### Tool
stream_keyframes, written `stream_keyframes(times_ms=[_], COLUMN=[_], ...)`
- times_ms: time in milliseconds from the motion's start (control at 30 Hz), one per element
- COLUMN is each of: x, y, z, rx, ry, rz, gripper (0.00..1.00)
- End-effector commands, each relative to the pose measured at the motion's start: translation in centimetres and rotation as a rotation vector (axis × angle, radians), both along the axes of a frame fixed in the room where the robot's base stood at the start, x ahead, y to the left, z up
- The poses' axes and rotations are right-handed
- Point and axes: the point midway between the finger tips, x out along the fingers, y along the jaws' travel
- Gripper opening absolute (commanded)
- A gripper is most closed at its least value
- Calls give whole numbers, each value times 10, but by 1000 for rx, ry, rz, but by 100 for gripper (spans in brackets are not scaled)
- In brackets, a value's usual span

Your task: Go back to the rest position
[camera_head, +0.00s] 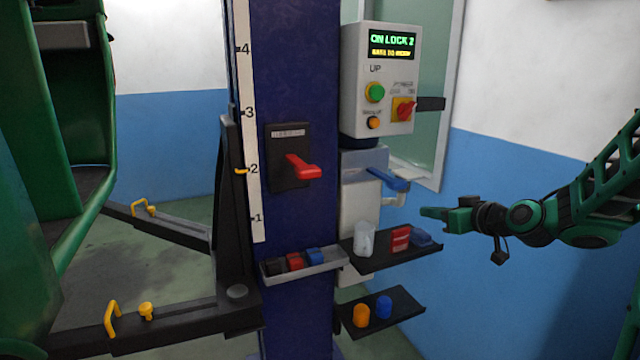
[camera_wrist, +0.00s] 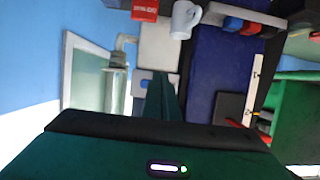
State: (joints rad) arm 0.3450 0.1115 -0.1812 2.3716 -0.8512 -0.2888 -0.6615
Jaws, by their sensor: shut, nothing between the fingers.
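My gripper (camera_head: 436,212) is at the right in the head view, its fingers together and pointing left. It is empty and hangs in free air to the right of the blue column (camera_head: 297,60). Its closed fingers (camera_wrist: 162,98) also show in the middle of the wrist view. The arm reaches in from the right edge of the head view.
A control box (camera_head: 376,85) with a lit screen, buttons and a red switch sits on the column. A red lever (camera_head: 303,167) is on the column front. A green vehicle (camera_head: 60,200) stands left.

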Motion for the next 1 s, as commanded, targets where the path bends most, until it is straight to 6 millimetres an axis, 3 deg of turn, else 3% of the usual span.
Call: stream_keyframes(times_ms=[167,400,600,700,833,1000], x=[-64,-189,-306,-353,-391,-406], y=[-11,-50,-73,-76,-75,-73], z=[-33,-70,-79,-78,-77,-76], rx=[-56,-59,18,68,116,137], ry=[276,699,1011,1124,1215,1252], rz=[-42,-258,-520,-633,-729,-770], gripper=[0,0,0,0,0,0])
